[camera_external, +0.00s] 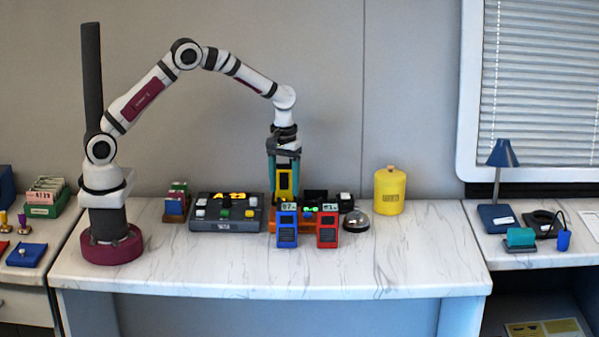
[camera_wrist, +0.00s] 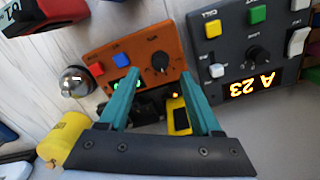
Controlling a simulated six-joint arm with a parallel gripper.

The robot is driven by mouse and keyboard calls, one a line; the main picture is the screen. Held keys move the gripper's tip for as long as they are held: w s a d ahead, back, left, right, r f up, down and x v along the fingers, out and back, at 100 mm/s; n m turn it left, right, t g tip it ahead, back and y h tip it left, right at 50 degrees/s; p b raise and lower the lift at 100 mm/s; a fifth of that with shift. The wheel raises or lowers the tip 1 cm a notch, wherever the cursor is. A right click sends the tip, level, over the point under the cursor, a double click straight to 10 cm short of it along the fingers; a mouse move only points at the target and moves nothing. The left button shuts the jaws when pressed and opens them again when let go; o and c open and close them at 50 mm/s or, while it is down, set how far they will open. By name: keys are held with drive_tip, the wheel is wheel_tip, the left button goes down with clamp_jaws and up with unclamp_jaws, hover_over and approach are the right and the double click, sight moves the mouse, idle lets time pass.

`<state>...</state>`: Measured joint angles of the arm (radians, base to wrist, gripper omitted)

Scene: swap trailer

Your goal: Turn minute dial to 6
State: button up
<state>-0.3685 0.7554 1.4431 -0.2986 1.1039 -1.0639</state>
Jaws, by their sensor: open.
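An orange-brown panel (camera_wrist: 135,45) carries a black round dial (camera_wrist: 160,62), a red button, a blue button and a green-lit display; the dial's label is too small to read. My gripper (camera_wrist: 160,74) has teal fingers. It is open and empty, pointing down, with the dial between its fingertips in the wrist view; I cannot tell the remaining height. In the external view my gripper (camera_external: 284,188) is over the panel, which is mostly hidden behind a blue handset (camera_external: 287,232) and a red handset (camera_external: 327,232).
A grey panel (camera_external: 226,222) stands to the left; its knob (camera_wrist: 256,57) and lit display (camera_wrist: 252,84) show in the wrist view. A yellow device (camera_wrist: 178,116) lies beyond the orange panel. A bell (camera_external: 356,220) and yellow canister (camera_external: 390,190) stand right.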

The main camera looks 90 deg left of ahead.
wheel_tip(320, 180, up, 11)
drive_tip(key=shift+f, duration=0.15)
drive_tip(key=s+d+r+m+y, duration=0.1)
drive_tip(key=s+d+r+m, duration=0.2)
drive_tip(key=s+d+m, duration=0.5)
drive_tip(key=s+d+r+m, duration=0.3)
drive_tip(key=s+d+m, duration=0.1)
drive_tip(key=s, duration=0.8)
drive_tip(key=s+d+f+m, duration=0.1)
drive_tip(key=s+f+m, duration=0.3)
drive_tip(key=s, duration=0.7)
drive_tip(key=m, duration=0.2)
drive_tip(key=shift+d+m+y, duration=0.3)
drive_tip(key=shift+y, duration=0.1)
drive_tip(key=shift+f, duration=0.1)
